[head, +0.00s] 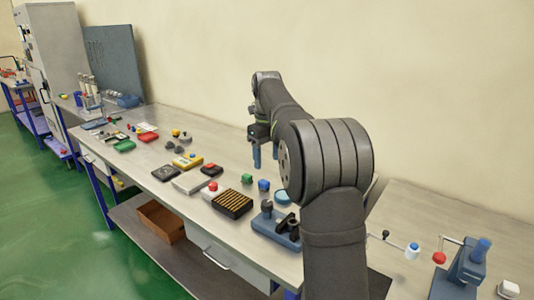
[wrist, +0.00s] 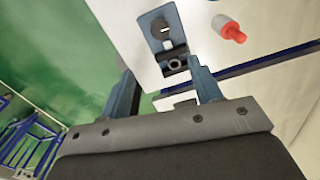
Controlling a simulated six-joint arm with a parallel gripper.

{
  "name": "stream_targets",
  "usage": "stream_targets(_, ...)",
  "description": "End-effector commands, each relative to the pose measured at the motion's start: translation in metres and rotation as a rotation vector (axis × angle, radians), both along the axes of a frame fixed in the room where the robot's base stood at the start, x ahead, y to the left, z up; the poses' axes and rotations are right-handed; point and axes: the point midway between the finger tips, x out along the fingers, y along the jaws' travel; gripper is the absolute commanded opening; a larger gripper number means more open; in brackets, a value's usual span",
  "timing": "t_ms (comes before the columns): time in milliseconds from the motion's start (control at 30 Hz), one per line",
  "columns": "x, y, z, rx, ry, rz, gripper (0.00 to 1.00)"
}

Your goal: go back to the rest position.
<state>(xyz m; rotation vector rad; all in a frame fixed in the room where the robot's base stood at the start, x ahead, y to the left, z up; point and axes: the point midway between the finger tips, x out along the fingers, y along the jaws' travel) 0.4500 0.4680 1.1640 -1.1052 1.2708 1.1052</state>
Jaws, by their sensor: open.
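My gripper (head: 265,158) hangs in the air above the workbench (head: 168,130) in the head view, its blue-grey fingers pointing down. In the wrist view my gripper (wrist: 163,76) shows two fingers set wide apart, with nothing between them. My own dark arm fills the middle right of the head view and hides part of the bench behind it.
Small coloured parts lie along the bench, with a black slotted block (head: 232,203) and a blue fixture (head: 276,228) near my arm. A blue fixture also shows in the wrist view (wrist: 164,40), beside a red-and-white piece (wrist: 229,28). A blue stand (head: 463,270) is at right.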

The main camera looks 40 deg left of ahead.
Motion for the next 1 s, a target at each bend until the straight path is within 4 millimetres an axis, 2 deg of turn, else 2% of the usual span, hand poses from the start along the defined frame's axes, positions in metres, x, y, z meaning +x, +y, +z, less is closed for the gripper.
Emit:
stream_targets(200,0.000,0.000,0.010,0.000,0.000,0.000,0.58)
stream_targets(733,0.000,0.000,0.008,0.000,0.000,0.000,0.58)
stream_targets(867,0.000,0.000,-0.001,-0.002,0.002,0.000,0.58)
stream_targets(1000,0.000,0.000,-0.022,-0.003,0.002,0.000,0.58)
